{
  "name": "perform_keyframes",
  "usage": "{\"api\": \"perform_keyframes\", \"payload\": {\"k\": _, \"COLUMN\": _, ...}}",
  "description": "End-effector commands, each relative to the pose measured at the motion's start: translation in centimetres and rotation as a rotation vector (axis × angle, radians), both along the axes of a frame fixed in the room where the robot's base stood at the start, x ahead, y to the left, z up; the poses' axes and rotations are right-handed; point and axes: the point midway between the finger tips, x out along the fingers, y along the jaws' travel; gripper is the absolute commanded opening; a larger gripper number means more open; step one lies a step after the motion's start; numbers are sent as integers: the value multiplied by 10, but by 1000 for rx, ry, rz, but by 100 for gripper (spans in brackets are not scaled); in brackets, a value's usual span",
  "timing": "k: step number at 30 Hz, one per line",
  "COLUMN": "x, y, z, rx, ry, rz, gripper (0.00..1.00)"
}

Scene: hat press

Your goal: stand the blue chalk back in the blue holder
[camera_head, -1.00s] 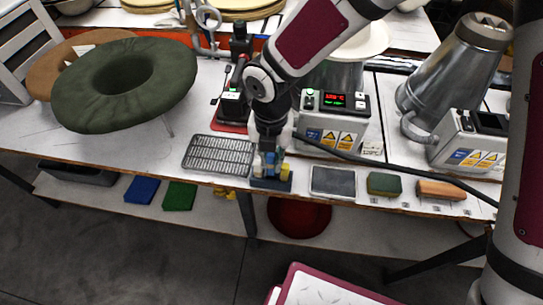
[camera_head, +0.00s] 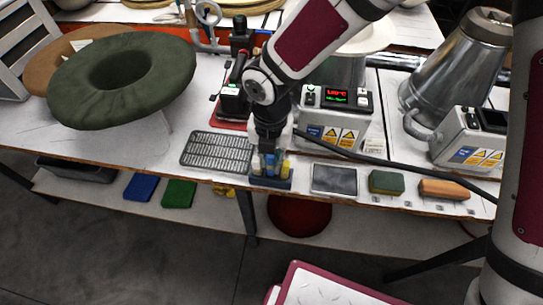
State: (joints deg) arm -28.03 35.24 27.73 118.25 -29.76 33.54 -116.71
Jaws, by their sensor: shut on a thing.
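The holder (camera_head: 271,183) is a small dark-blue block at the front edge of the bench, in the middle of the head view. A yellow chalk (camera_head: 286,169) stands in its right side, and a paler stick stands at its left. My gripper (camera_head: 269,157) points straight down over the holder's middle and is shut on the blue chalk (camera_head: 269,168), which looks upright between the other sticks. The fingers partly hide the chalk. I cannot tell whether its lower end is inside the holder.
A metal grid rack (camera_head: 217,152) lies left of the holder. A grey slate-like pad (camera_head: 334,179), a green sponge (camera_head: 386,182) and an orange block (camera_head: 444,189) lie to its right. A control box (camera_head: 336,115) and a black cable stand close behind.

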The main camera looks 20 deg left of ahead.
Motion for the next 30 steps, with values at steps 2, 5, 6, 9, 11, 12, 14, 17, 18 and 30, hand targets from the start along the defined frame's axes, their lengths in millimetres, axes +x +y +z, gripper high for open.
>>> {"api": "perform_keyframes", "payload": {"k": 2, "x": 0, "y": 0, "z": -2, "rx": 0, "ry": 0, "rz": 0, "gripper": 0}}
{"api": "perform_keyframes", "payload": {"k": 5, "x": 0, "y": 0, "z": -4, "rx": 0, "ry": 0, "rz": 1, "gripper": 0}}
{"api": "perform_keyframes", "payload": {"k": 6, "x": 0, "y": 0, "z": -5, "rx": 0, "ry": 0, "rz": 1, "gripper": 0}}
{"api": "perform_keyframes", "payload": {"k": 9, "x": 0, "y": 0, "z": -7, "rx": -1, "ry": 0, "rz": 1, "gripper": 0}}
{"api": "perform_keyframes", "payload": {"k": 11, "x": 0, "y": 0, "z": -8, "rx": -1, "ry": 1, "rz": 1, "gripper": 0}}
{"api": "perform_keyframes", "payload": {"k": 12, "x": 0, "y": 0, "z": -9, "rx": -1, "ry": 1, "rz": 1, "gripper": 0}}
{"api": "perform_keyframes", "payload": {"k": 14, "x": 0, "y": 0, "z": -10, "rx": -1, "ry": 1, "rz": 1, "gripper": 0}}
{"api": "perform_keyframes", "payload": {"k": 17, "x": 0, "y": -1, "z": -12, "rx": -1, "ry": 1, "rz": 1, "gripper": 0}}
{"api": "perform_keyframes", "payload": {"k": 18, "x": 0, "y": -1, "z": -12, "rx": -1, "ry": 2, "rz": 1, "gripper": 0}}
{"api": "perform_keyframes", "payload": {"k": 30, "x": -1, "y": -1, "z": -13, "rx": -3, "ry": 2, "rz": 0, "gripper": 0}}
